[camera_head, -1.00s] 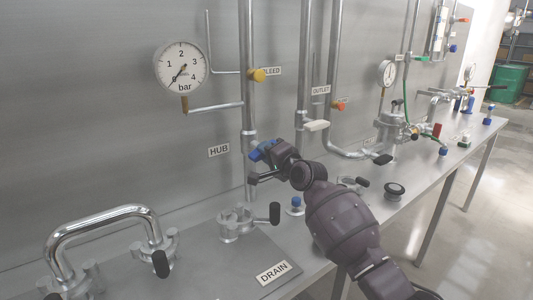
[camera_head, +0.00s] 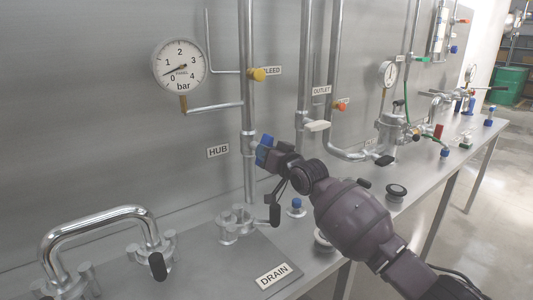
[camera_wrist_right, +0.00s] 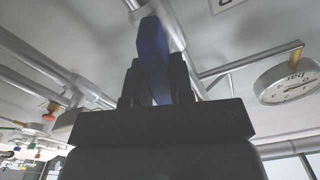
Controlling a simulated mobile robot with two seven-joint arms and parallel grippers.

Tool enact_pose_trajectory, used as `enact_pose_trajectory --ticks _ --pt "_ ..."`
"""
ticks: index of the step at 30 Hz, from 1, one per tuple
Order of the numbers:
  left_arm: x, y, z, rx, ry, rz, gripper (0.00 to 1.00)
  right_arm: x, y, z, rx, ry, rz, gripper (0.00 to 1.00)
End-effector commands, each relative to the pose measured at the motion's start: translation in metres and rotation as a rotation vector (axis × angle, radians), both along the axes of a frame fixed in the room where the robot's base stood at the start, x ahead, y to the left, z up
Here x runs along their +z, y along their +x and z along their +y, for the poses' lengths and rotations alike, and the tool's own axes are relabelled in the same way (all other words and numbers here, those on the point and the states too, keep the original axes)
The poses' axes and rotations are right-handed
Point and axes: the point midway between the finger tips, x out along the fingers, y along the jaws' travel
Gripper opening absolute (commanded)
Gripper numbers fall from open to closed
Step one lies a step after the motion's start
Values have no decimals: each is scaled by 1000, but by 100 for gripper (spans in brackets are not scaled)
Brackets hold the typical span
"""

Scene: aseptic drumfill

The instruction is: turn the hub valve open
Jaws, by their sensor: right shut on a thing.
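The hub valve's blue handle (camera_head: 264,146) is on the vertical steel pipe (camera_head: 248,115) beside the HUB label (camera_head: 218,151). My right gripper (camera_head: 270,157) is at the handle, coming in from the lower right. In the right wrist view, its two dark fingers (camera_wrist_right: 156,88) are shut on the blue handle (camera_wrist_right: 153,50), which stands up between them. The fingers hide part of the handle and of the valve body. My left gripper is not in view.
A pressure gauge (camera_head: 180,66) is at the upper left, its needle low on the scale. A clamp with a black handle (camera_head: 238,222) and a bent pipe (camera_head: 98,222) are below on the bench.

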Motion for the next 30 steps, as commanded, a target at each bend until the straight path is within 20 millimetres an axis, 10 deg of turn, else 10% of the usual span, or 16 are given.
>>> enact_pose_trajectory --ticks 30 --pt "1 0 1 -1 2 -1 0 -1 0 0 0 -288 -206 0"
